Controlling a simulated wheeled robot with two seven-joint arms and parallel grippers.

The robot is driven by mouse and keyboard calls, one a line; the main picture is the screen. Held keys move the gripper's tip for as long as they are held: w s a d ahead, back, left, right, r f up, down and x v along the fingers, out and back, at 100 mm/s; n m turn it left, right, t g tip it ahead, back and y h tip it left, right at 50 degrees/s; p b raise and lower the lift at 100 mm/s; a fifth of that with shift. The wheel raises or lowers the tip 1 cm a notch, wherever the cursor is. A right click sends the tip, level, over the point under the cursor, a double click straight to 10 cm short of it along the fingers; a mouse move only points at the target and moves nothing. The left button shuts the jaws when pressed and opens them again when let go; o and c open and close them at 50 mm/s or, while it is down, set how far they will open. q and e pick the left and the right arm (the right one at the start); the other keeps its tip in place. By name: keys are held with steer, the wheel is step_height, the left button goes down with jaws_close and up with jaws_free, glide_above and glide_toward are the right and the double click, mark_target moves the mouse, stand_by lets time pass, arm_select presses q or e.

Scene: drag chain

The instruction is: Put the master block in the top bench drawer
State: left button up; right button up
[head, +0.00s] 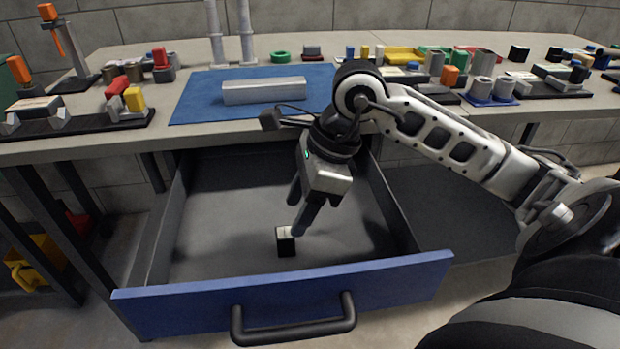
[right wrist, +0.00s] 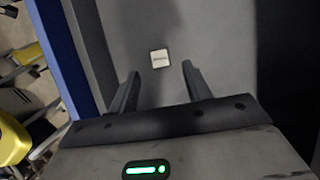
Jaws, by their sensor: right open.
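The top bench drawer (head: 215,215) is pulled out, with its blue front (head: 400,284) toward me. The master block (head: 285,243), a small dark block with a light top, stands on the drawer floor near the front. My right gripper (head: 297,218) reaches down into the drawer just above and beside the block. In the right wrist view the block's pale labelled top (right wrist: 160,59) lies beyond the two spread fingertips (right wrist: 160,72), apart from both. The right gripper is open and empty. My left gripper is not in view.
The bench top above holds a blue mat (head: 195,95) with a grey metal bar (head: 264,90). Several coloured blocks and fixtures stand along the bench. The rest of the drawer floor is clear.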

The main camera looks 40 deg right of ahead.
steer(key=v, duration=0.5)
stand_by(0.5)
